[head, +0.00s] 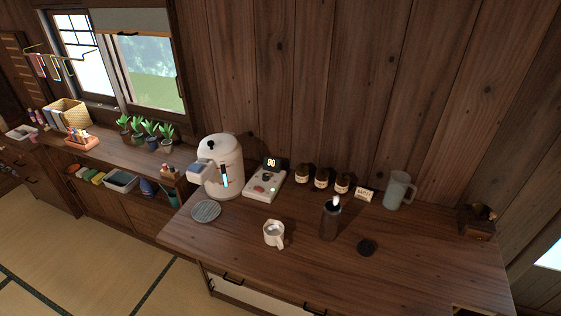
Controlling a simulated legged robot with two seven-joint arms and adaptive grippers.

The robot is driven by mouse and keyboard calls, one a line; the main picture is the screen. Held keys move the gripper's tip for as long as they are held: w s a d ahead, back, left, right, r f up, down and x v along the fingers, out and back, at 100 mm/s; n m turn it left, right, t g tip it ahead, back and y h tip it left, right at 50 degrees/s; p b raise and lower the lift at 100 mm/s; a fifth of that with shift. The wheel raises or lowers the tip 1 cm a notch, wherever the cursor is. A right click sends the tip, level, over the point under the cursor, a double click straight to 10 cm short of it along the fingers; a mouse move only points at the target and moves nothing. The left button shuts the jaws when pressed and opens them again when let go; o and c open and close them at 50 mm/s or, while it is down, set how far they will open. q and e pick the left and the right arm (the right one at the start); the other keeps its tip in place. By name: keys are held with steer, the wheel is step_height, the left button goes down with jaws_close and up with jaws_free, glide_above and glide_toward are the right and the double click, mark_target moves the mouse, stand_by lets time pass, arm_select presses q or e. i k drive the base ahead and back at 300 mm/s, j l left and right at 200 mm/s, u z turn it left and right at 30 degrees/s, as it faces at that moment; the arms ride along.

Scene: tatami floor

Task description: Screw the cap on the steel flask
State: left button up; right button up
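The steel flask (329,220) is a dark, tall cylinder standing upright on the wooden counter in the head view. Its top is uncapped, with a bright spot at the mouth. A dark round cap (367,247) lies on the counter to the right of the flask and nearer the front edge, apart from it. Neither of my grippers shows in the head view.
A white cup (274,233) stands left of the flask. Behind are a white kettle dispenser (220,167), a device reading 90 (265,184), several brown jars (321,179), a small card (365,194) and a grey pitcher (397,190). A round grey mat (206,211) lies at left.

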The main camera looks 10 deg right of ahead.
mark_target(332, 209)
steer(key=z, duration=1.3)
